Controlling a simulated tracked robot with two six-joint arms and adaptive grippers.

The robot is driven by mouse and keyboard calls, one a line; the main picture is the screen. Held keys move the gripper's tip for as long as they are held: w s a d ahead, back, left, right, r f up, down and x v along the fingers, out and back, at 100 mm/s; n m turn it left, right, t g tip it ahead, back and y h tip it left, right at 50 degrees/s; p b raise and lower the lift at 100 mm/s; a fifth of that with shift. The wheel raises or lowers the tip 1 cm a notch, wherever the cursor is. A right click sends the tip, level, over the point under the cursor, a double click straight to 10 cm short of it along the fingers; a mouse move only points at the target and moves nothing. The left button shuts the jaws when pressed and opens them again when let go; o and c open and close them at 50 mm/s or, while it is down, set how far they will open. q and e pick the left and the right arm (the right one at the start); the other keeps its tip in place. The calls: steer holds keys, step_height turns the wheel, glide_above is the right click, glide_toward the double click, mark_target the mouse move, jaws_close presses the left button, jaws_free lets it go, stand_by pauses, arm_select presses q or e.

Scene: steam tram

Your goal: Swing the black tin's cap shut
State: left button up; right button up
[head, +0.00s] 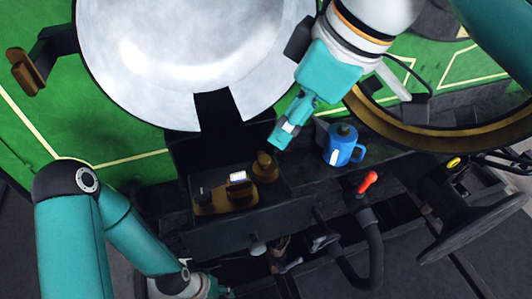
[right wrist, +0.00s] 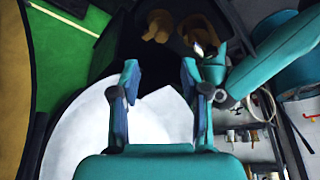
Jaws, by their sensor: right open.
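I cannot pick out the black tin or its cap with certainty. A small dark piece (head: 203,193) stands at the left end of a brass holder (head: 222,206) on the black ledge in the head view. Beside it is a small piece with a bright white top (head: 238,178), and a brass fitting (head: 265,167) stands to the right. My right gripper (head: 279,139) hangs above and just right of that fitting. In the right wrist view its two fingers (right wrist: 163,85) are apart with nothing held between them. My left gripper (head: 215,290) is mostly cut off at the bottom edge.
A blue mug (head: 342,145) stands right of the ledge. A red-tipped lever (head: 367,183) and a dark handwheel (head: 475,215) are to its right. A large pale round plate (head: 180,60) fills the upper left. A brass-rimmed ring (head: 440,142) lies upper right.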

mark_target(265, 159)
steer(key=x, duration=0.9)
steer(key=shift+s+b, duration=0.15)
steer(key=shift+b, duration=0.15)
jaws_close()
